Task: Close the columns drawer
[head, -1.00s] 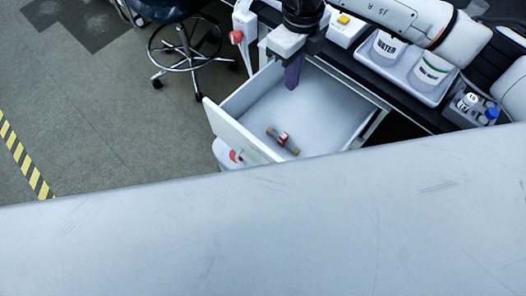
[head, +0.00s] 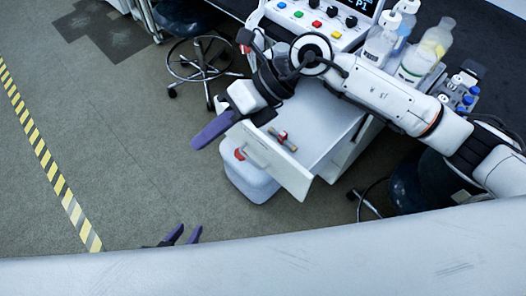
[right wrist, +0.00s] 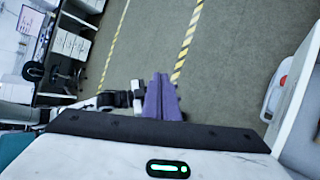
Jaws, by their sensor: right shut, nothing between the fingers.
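The columns drawer (head: 296,179) is white and stands pulled out from under the bench in the head view. A small brown column with a red band (head: 283,139) lies inside it. My right gripper (head: 211,132) is shut and empty, with its purple fingers just outside the drawer front's upper left end; I cannot tell whether they touch it. These fingers also show pressed together in the right wrist view (right wrist: 162,98). My left gripper (head: 184,237) is low in the head view, over the floor, its two purple fingertips apart and empty. Its base is hidden.
A white jug with a red cap (head: 247,180) stands on the floor below the drawer front. A stool (head: 200,62) is at the upper left. Bottles (head: 425,55) and a control box (head: 318,22) sit on the bench. Open floor lies left of the drawer.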

